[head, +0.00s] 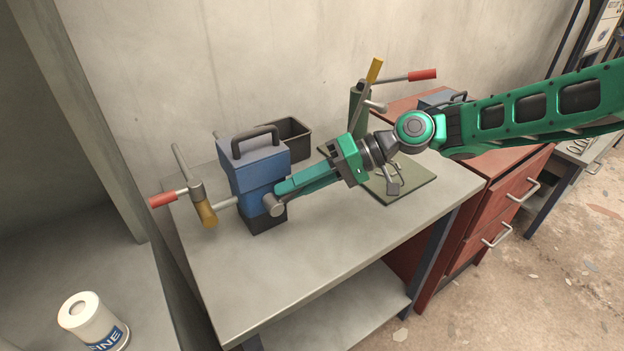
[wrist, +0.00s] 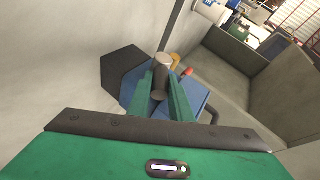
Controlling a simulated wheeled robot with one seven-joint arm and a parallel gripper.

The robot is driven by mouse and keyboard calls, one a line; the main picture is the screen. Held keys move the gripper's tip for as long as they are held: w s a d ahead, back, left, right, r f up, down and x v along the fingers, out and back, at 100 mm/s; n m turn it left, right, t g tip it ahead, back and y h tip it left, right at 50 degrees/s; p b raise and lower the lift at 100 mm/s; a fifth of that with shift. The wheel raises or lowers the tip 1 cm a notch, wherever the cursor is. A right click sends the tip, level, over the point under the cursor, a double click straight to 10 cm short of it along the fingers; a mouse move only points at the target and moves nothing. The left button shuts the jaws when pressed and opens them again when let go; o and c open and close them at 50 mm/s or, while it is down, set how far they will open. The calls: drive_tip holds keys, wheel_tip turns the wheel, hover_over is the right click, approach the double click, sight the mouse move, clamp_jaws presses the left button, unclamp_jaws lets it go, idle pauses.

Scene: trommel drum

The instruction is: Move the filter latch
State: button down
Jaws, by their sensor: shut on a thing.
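A blue box-shaped unit (head: 254,165) with a dark top handle and dark base stands on the bench. A grey cylindrical knob (head: 272,206), which appears to be the filter latch, sits on its near right side. My gripper (head: 277,197) reaches in from the right, its green fingers close against the unit. In the wrist view, the knob (wrist: 161,64) stands between the two fingertips, and my gripper (wrist: 159,84) is shut on it. The unit's blue body (wrist: 132,88) shows behind the fingers. My fingers partly cover the knob and the unit's side.
A crank with a red grip (head: 162,200) and a yellow grip (head: 207,214) stands left of the unit. A dark open bin (head: 287,142) is behind it. A green post (head: 356,108) with levers and a green mat (head: 420,183) are to the right. The front of the bench (head: 300,265) is clear.

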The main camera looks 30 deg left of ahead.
drive_tip(key=shift+w+d+f+m+g+y, duration=0.1)
drive_tip(key=shift+w+f+m+g+y, duration=0.2)
drive_tip(key=shift+f+g+y, duration=0.35)
drive_tip(key=shift+w+d+f+m+g+y, duration=0.15)
drive_tip(key=shift+f+m+g+y, duration=0.3)
drive_tip(key=shift+g+y, duration=0.3)
drive_tip(key=shift+w+d+f+m+g+y, duration=0.1)
drive_tip(key=shift+w+f+m+g+y, duration=0.2)
drive_tip(key=shift+f+g+y, duration=0.3)
drive_tip(key=shift+a, duration=0.1)
drive_tip(key=c, duration=1.6)
unclamp_jaws()
drive_tip(key=shift+c, duration=0.2)
drive_tip(key=shift+s+r, duration=0.1)
drive_tip(key=v, duration=1)
drive_tip(key=shift+w+d+f, duration=0.25)
drive_tip(key=shift+w+d, duration=0.05)
drive_tip(key=shift+s, duration=0.1)
